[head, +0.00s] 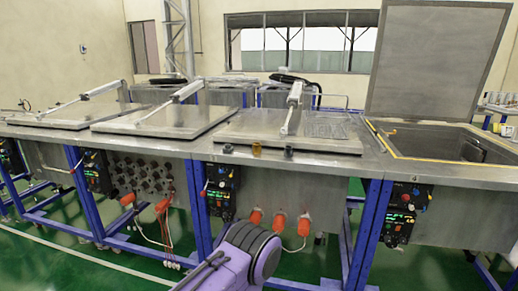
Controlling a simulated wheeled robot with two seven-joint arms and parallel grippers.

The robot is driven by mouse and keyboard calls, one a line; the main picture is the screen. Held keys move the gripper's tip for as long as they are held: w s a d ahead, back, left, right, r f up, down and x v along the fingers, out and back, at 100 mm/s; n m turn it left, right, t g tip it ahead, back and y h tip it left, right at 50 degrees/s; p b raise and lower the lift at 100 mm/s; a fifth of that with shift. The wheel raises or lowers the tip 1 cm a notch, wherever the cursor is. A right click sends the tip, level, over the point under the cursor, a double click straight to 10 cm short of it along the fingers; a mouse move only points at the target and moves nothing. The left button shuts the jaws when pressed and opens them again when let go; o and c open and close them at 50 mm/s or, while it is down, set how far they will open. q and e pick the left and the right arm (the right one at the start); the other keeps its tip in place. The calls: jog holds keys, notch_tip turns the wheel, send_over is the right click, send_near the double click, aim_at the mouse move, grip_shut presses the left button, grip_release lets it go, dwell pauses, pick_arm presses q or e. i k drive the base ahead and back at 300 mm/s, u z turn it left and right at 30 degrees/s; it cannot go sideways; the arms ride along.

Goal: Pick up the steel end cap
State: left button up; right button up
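Three small objects stand in a row near the front edge of the steel bench (375,160), in front of the third closed lid. They are a dark grey piece (228,148), an amber-brown piece (257,150) and a grey piece (288,151). They are too small to tell for sure which one is the steel end cap; the two grey ones look the most like metal. A purple and dark part of my own arm shows at the bottom centre, below the bench top. Neither gripper can be made out.
Three closed lids (165,119) with pneumatic cylinders (187,91) cover the bench from the left to the middle. At the right a lid (436,62) stands open above a tank (440,142). A wire rack (327,126) lies on the third lid. Control boxes (221,190) and orange connectors (279,225) project at the front.

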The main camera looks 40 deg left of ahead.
aim_at(288, 150)
jog(key=u, duration=0.85)
jog(key=i, duration=0.75)
jog(key=u, duration=0.85)
